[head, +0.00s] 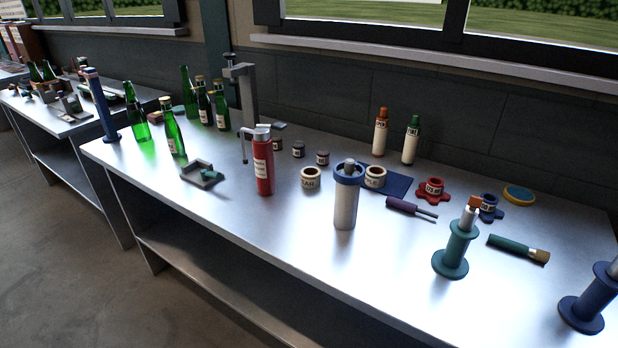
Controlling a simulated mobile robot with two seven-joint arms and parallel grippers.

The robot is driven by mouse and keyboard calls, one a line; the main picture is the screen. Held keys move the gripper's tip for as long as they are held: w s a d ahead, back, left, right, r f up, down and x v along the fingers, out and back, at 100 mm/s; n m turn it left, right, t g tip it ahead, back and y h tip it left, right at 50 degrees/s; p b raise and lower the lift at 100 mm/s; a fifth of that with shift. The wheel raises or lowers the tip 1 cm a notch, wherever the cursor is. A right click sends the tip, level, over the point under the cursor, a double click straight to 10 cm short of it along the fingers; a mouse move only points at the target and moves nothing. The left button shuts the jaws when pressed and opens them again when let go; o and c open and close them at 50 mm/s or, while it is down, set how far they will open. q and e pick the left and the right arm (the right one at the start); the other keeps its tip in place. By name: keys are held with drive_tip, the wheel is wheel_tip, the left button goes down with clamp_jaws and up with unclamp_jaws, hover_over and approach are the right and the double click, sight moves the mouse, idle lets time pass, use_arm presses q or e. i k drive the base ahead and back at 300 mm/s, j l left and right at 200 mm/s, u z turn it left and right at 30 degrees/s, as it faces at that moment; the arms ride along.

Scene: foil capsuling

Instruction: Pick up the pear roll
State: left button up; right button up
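A short cream roll (310,179) with a dark open core stands upright on the steel bench near its middle. Its label is partly readable and seems to end in "EAR". I cannot tell for certain which of the two is the pear roll. Neither of my grippers is in view.
A red bottle (263,165) stands left of the rolls, and the pale cylinder (346,200) stands in front between them. Small dark jars (298,150) stand behind. Green bottles (174,135) are at left. The bench's front strip (235,212) is clear.

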sight(310, 176)
drive_tip(key=i+j+z, duration=0.1)
drive_tip(key=j, duration=0.35)
drive_tip(key=i+j+z, duration=0.1)
drive_tip(key=j, duration=0.4)
drive_tip(key=i+j+z, duration=0.1)
drive_tip(key=j, duration=0.4)
drive_tip(key=i+j+z, duration=0.1)
drive_tip(key=j, duration=0.4)
drive_tip(key=i+j+z, duration=0.1)
drive_tip(key=j, duration=0.45)
drive_tip(key=i, duration=0.1)
